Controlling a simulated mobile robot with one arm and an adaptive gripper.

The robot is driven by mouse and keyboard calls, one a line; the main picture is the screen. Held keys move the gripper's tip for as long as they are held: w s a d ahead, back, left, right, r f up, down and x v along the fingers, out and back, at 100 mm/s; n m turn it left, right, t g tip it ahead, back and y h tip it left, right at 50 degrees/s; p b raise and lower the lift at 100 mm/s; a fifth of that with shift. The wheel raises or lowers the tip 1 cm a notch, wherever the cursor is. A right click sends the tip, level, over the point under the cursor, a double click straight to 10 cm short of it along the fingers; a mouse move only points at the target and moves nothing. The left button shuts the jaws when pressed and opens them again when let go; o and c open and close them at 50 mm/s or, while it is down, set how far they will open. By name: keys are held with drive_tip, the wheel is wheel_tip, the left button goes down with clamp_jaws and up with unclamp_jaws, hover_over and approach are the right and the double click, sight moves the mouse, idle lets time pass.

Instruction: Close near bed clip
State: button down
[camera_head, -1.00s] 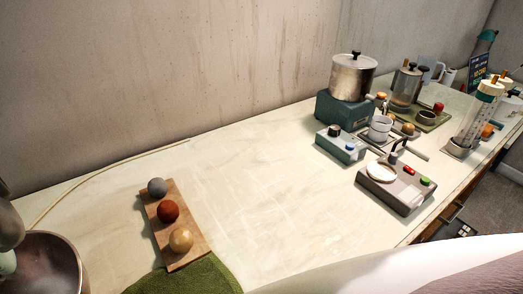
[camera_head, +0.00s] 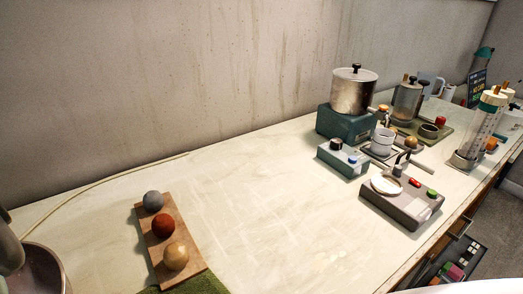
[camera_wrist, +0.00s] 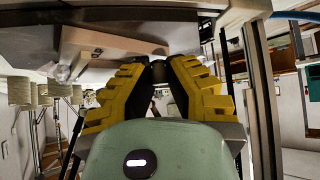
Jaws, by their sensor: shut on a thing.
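In the wrist view my gripper (camera_wrist: 160,68) has yellow, ribbed fingers with dark inner pads. Their tips come together at the end of a pale, tapered bar (camera_wrist: 112,42) with a small dark spot on it. The bar lies under a grey-white surface. I take the bar to be the part held, but the contact is dark and mostly hidden by the fingers. I cannot tell for certain whether this bar is the near bed clip. The head view does not show my gripper or a bed clip that I can make out.
In the wrist view upright posts (camera_wrist: 262,95) stand close on the right, and pale spool-like cylinders (camera_wrist: 20,92) on the left. In the head view the bench holds a board with three balls (camera_head: 168,205), a pot (camera_head: 354,89) and devices; its middle is clear.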

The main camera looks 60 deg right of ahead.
drive_tip(key=c, duration=0.9)
unclamp_jaws()
drive_tip(key=shift+a, duration=0.15)
drive_tip(key=shift+c, duration=0.2)
drive_tip(key=shift+r, duration=0.1)
drive_tip(key=shift+w+d+r, duration=0.5)
drive_tip(key=shift+d+r, duration=0.05)
drive_tip(key=shift+d, duration=0.1)
drive_tip(key=shift+d+r, duration=0.4)
drive_tip(key=v, duration=0.9)
